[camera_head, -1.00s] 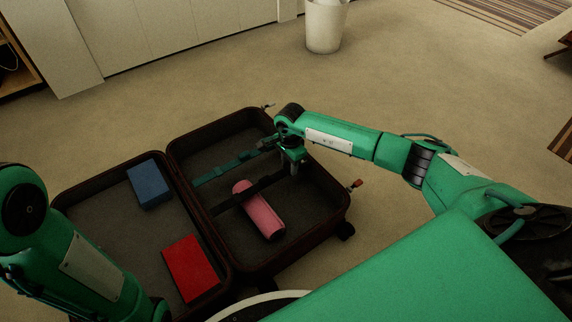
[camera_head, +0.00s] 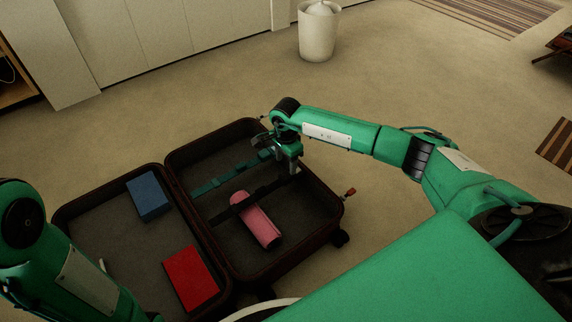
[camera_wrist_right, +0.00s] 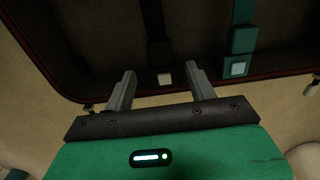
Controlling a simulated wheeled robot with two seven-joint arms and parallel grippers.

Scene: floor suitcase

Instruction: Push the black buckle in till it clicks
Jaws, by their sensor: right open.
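The open suitcase (camera_head: 318,238) lies on the floor. In its right half a black strap (camera_head: 232,209) crosses over a pink roll, and a teal strap (camera_head: 208,187) runs beyond it. In the right wrist view the black strap (camera_wrist_right: 155,35) ends in a pale square (camera_wrist_right: 165,79) between my fingertips in the picture; the black buckle's halves are too dark to tell apart. The teal strap (camera_wrist_right: 242,40) has its own pale square at right. My right gripper (camera_head: 291,168) is open and empty over the suitcase's far right side; it also shows in the wrist view (camera_wrist_right: 160,72). My left gripper is out of view.
The pink roll (camera_head: 260,226) lies under the black strap. A blue box (camera_head: 150,196) and a red box (camera_head: 190,278) lie in the left half. A white bin (camera_head: 318,35) stands beyond on the carpet.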

